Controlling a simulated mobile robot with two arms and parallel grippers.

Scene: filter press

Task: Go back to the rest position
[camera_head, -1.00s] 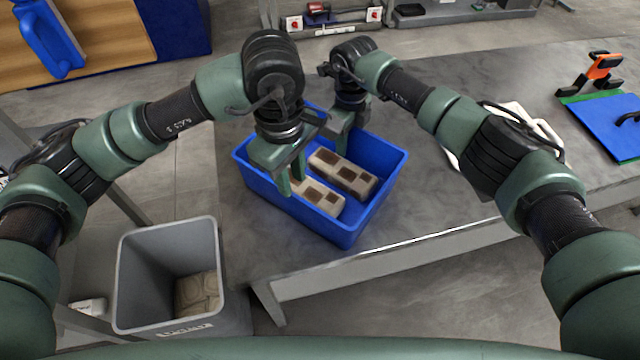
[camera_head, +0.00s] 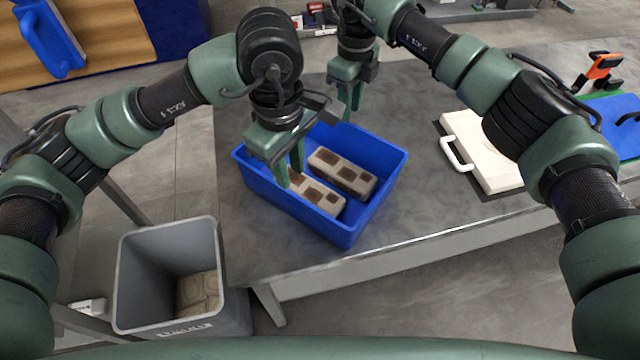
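My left gripper (camera_head: 291,172) hangs over the left side of the blue bin (camera_head: 348,236), its two fingers apart. Its fingertips are close to the nearer of two beige blocks with brown square patches (camera_head: 321,195); I cannot tell whether they touch it. The farther block (camera_head: 342,172) lies beside it in the bin. My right gripper (camera_head: 350,100) is above and behind the bin's far edge, pointing down, clear of the blocks. Its fingers appear apart, with nothing seen between them.
A grey waste bin (camera_head: 168,240) with a beige piece inside stands at the lower left. A white plate with a handle (camera_head: 485,150) lies on the grey table (camera_head: 420,215). A blue board (camera_head: 615,120) and an orange-black tool (camera_head: 598,70) are at the right.

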